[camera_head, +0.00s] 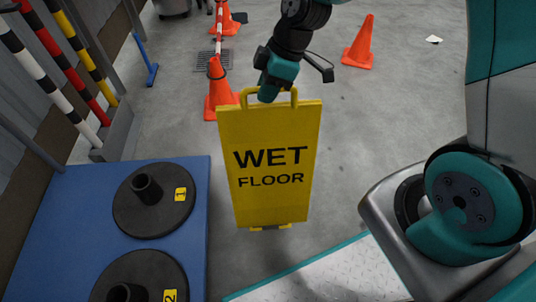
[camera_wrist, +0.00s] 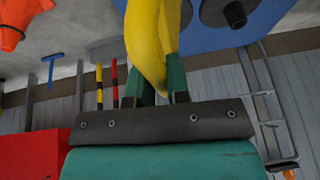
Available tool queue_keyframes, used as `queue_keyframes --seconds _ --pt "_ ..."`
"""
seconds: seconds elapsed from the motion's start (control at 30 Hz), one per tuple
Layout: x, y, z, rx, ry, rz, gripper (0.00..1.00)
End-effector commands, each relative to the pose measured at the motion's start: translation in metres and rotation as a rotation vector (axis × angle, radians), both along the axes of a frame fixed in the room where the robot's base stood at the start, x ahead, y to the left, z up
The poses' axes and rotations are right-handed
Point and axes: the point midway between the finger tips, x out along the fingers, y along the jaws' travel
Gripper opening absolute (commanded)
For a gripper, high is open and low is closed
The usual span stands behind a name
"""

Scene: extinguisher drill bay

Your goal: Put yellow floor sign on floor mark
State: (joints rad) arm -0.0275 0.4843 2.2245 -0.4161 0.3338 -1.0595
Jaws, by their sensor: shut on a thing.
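The yellow floor sign (camera_head: 268,205) reads "WET FLOOR" and hangs upright in the middle of the head view. My gripper (camera_head: 273,92) is at its top handle and shut on it. In the wrist view the yellow handle (camera_wrist: 146,45) passes between the green fingers of my gripper (camera_wrist: 162,85). I cannot tell for sure whether the sign's foot touches the floor. I cannot make out a floor mark in either view; the sign and my own body hide part of the floor.
A blue platform (camera_head: 60,210) with black round bases (camera_head: 150,215) numbered 1 and 2 is at left. Striped poles (camera_head: 75,50) stand behind it. Orange cones (camera_head: 360,45) stand farther back, one (camera_head: 218,95) close behind the sign. A metal plate (camera_head: 320,280) lies in front.

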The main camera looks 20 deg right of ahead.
Motion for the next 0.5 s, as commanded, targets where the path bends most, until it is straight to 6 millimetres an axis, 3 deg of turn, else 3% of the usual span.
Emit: queue_keyframes --seconds 0.03,0.3,0.5 --pt "-0.001 0.000 -0.020 0.001 0.003 0.000 0.00" --pt "0.000 0.000 -0.085 0.000 0.000 -0.001 0.00" --pt "0.001 0.000 -0.109 0.000 -0.002 -0.002 0.00"
